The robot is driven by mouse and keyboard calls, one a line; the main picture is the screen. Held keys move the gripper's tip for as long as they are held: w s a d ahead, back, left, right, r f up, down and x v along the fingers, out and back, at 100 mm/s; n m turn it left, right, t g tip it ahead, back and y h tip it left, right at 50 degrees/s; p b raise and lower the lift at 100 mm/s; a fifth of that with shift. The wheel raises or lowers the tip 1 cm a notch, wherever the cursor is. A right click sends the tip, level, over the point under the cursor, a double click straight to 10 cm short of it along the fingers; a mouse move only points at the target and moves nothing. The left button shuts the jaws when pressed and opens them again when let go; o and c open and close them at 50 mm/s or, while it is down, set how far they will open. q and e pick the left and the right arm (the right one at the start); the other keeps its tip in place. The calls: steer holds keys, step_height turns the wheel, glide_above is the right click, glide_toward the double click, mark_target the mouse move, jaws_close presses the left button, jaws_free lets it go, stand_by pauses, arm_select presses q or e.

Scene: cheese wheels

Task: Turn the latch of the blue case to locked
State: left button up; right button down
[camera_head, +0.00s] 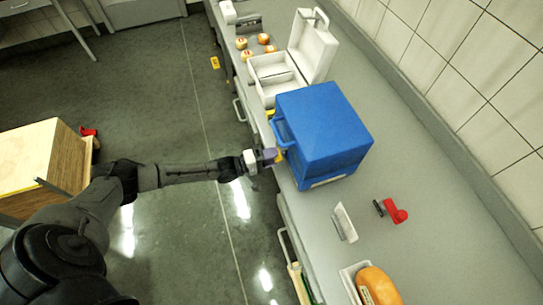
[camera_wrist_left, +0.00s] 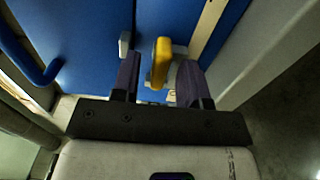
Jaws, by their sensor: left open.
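The blue case (camera_head: 322,122) stands shut on the grey counter, with a blue handle (camera_head: 277,129) on its side facing my left arm. It fills the upper left wrist view (camera_wrist_left: 85,40). Its yellow latch (camera_wrist_left: 160,62) shows in that view, and a bit of yellow shows in the head view (camera_head: 281,156). My left gripper (camera_head: 272,156) is at that side of the case. Its two dark fingers (camera_wrist_left: 159,82) are open, with the latch between them; I cannot tell whether they touch it. The right gripper is not in view.
An open white case (camera_head: 275,77) stands behind the blue one, with small orange-and-white wheels (camera_head: 264,39) beyond. A red-handled tool (camera_head: 396,211), a white plate-like piece (camera_head: 345,222) and an orange cheese (camera_head: 376,286) lie nearer on the counter (camera_head: 440,235). A tiled wall borders it.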

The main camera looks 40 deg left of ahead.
arm_select(q)
jaws_close()
stand_by(0.5)
steer(key=m, duration=1.7)
steer(key=shift+m, duration=0.4)
stand_by(0.4)
jaws_free()
steer(key=shift+s, duration=0.1)
